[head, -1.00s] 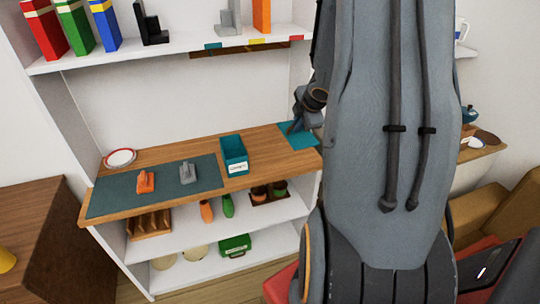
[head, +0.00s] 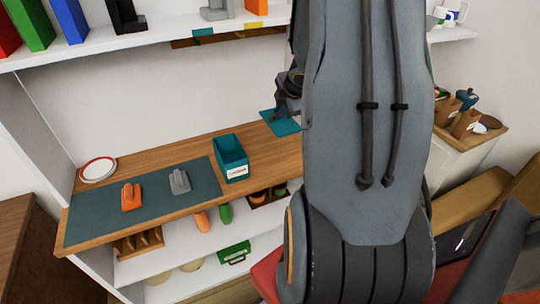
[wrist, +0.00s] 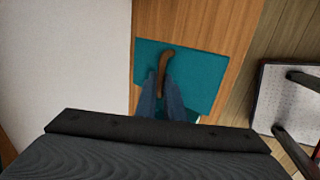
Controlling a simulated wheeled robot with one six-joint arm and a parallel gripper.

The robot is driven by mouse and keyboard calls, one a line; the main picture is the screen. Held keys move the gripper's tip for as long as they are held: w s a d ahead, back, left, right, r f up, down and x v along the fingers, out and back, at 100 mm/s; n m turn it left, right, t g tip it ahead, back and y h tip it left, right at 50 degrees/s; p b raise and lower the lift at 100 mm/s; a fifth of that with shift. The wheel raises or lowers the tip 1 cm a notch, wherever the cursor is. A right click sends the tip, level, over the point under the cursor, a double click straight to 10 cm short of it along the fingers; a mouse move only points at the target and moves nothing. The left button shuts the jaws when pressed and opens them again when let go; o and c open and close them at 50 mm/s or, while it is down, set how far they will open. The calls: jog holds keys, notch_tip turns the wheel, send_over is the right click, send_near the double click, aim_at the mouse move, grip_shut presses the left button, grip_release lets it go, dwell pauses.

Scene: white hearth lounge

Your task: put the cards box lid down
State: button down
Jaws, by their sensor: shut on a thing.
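The cards box lid is a flat teal panel (head: 284,124) with a brown curved handle (wrist: 165,62). It is at the right part of the wooden counter, against the back wall; the lid fills the middle of the wrist view (wrist: 207,75). My gripper (wrist: 163,84) is shut on the lid's handle; in the head view the gripper (head: 279,112) is partly behind my arm. I cannot tell whether the lid touches the counter or hangs just above it. The open teal cards box (head: 232,155), with a white label, stands left of the lid, apart from it.
The wooden counter (head: 150,168) also holds a dark mat (head: 88,222) with an orange and a grey object on it, and a red-rimmed plate (head: 98,170). A shelf (head: 150,37) runs above. Bare counter lies between box and lid. A chair (wrist: 290,100) is right in the wrist view.

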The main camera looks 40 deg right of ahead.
aim_at(276, 121)
jog(key=w+f+b, duration=0.1)
jog(key=f+b, duration=0.1)
jog(key=w+f+b, duration=0.1)
jog(key=f+b, duration=0.3)
jog(key=shift+w+a+f, duration=0.15)
jog(key=shift+w, duration=0.25)
notch_tip(276, 121, down, 10)
jog(key=b, duration=0.3)
jog(key=shift+b, duration=0.4)
jog(key=shift+f, duration=0.15)
jog(key=c, duration=1.9)
grip_release()
jog(key=shift+o, duration=0.2)
